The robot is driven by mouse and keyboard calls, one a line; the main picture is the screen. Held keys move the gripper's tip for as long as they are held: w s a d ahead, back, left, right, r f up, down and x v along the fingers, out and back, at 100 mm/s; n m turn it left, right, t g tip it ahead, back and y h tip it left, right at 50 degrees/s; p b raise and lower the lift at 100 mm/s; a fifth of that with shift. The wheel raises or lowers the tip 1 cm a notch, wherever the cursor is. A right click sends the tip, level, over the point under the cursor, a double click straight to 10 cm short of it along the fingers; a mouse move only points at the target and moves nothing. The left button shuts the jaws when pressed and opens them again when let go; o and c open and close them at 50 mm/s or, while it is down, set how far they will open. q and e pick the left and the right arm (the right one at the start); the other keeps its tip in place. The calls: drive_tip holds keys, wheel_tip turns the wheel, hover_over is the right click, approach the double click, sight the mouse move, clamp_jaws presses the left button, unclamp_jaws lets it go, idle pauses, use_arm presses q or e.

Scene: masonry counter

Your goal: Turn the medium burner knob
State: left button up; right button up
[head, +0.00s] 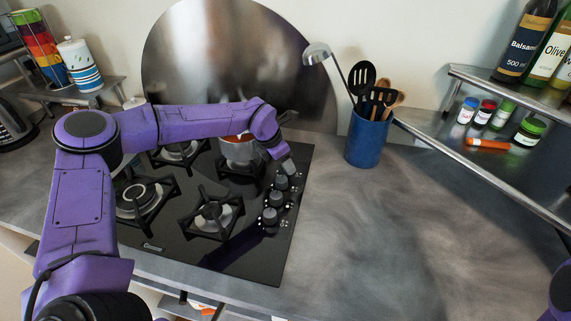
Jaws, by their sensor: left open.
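The black gas hob (200,255) lies in the counter, with a column of dark round knobs along its right side. Three knobs show clearly: an upper one (281,182), a middle one (276,198) and a lower one (270,216). I cannot tell which is the medium burner knob. My left arm reaches across the hob from the left, and my left gripper (287,164) points down at the top end of the knob column. It is open, just above the upper visible knob; contact cannot be made out. My right gripper is out of view.
A pot with red contents (239,152) stands on the back right burner, partly behind my arm. A blue utensil holder (367,138) stands right of the hob. A metal shelf (480,165) with small jars is farther right. The counter front right (400,230) is clear.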

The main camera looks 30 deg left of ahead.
use_arm(q)
drive_tip(key=b+v, duration=0.1)
drive_tip(key=v, duration=0.8)
drive_tip(key=shift+r+b, duration=0.2)
drive_tip(key=shift+b, duration=0.15)
drive_tip(key=shift+s, duration=0.15)
